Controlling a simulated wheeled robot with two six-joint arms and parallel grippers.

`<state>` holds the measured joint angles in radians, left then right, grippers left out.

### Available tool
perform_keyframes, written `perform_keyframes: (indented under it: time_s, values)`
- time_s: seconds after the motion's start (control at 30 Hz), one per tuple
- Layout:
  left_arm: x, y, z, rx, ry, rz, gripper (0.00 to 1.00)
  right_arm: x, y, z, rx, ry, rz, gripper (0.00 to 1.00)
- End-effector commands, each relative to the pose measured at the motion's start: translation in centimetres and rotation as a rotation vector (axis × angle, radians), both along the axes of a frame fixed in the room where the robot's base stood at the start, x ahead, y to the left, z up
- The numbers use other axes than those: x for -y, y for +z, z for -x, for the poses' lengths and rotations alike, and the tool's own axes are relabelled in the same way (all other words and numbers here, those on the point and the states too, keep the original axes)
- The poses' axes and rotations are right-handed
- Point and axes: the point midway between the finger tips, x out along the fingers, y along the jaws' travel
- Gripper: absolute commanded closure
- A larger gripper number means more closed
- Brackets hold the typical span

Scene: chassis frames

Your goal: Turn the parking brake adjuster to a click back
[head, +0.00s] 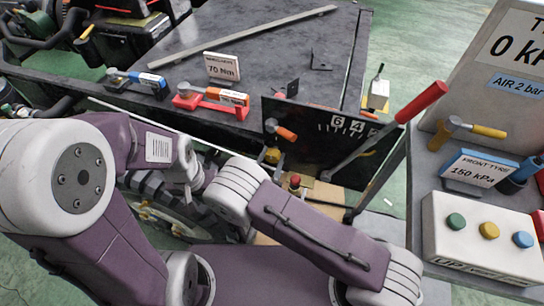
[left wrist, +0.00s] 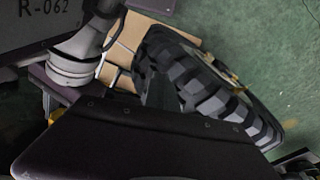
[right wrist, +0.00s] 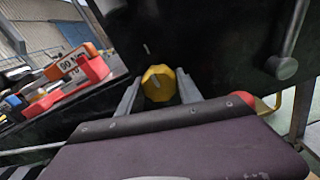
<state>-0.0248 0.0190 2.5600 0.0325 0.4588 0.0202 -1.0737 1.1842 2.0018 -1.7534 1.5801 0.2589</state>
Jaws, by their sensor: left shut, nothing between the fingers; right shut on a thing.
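The yellow faceted adjuster knob (right wrist: 157,84) sits low on the black panel (head: 340,150), and a sliver of yellow (head: 272,155) shows there in the head view. My right gripper (right wrist: 158,78) has its two grey fingers on either side of the knob and is shut on it. The red-handled brake lever (head: 420,103) slants across the panel, beside a scale with white number plates. My left gripper (left wrist: 161,90) is shut and empty, over a black tyre in the left wrist view. In the head view its fingers are hidden.
A dark bench (head: 270,45) carries a long bar, a red tool (head: 210,101) and a 70 Nm sign. A red knob (head: 295,180) is close below the panel. At the right stands a box with coloured buttons (head: 480,238). The treaded tyre (left wrist: 205,85) is at lower left.

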Motion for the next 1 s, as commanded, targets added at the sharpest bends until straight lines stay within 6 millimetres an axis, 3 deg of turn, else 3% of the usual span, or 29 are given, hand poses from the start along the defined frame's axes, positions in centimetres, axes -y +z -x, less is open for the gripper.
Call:
perform_keyframes:
  time_s: [1.0]
  values:
    - [0.0, 4.7, 0.0, 0.000, 0.000, 0.000, 1.00, 0.2, 0.0, 0.1, -0.262, -0.001, 0.790, 0.98]
